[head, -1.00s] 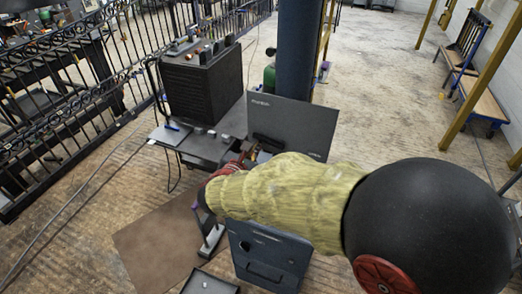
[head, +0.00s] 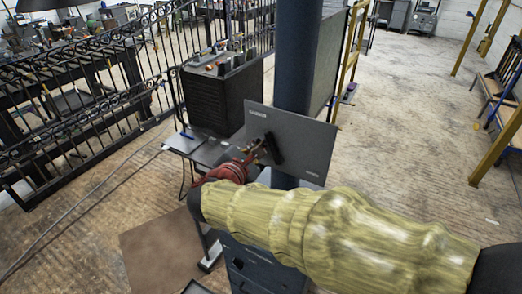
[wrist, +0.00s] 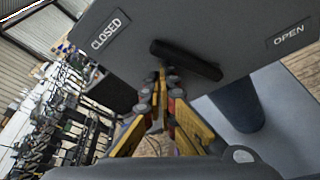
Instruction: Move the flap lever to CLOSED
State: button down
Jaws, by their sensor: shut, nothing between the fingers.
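The flap lever is a short black bar (wrist: 187,60) on a grey panel (wrist: 235,25) in the wrist view. A CLOSED label (wrist: 110,34) is at the panel's upper left and an OPEN label (wrist: 289,36) at its right. The bar lies between them, slanting down to the right. My gripper (wrist: 162,73) is shut and empty, its tips at the bar's lower left side; I cannot tell whether they touch. In the head view the lever (head: 273,148) stands steeply tilted on the panel (head: 305,140), with my gripper (head: 258,149) just left of it.
A dark post (head: 297,60) rises behind the panel. A black ribbed box (head: 222,98) stands on the grey table (head: 203,150) left of the panel. A black iron fence (head: 90,85) runs along the left. The floor at right is open.

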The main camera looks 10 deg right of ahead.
aim_at(267, 140)
jog(key=shift+s+d+r, duration=0.9)
jog(key=shift+d+r, duration=0.05)
jog(key=shift+d, duration=0.25)
jog(key=shift+w+a, duration=0.2)
jog(key=a, duration=0.2)
jog(key=w+a, duration=0.1)
jog(key=shift+w+a+p, duration=0.15)
jog(key=shift+a+p, duration=0.15)
jog(key=shift+a, duration=0.05)
jog(key=s+a+p, duration=0.2)
jog(key=s, duration=0.7)
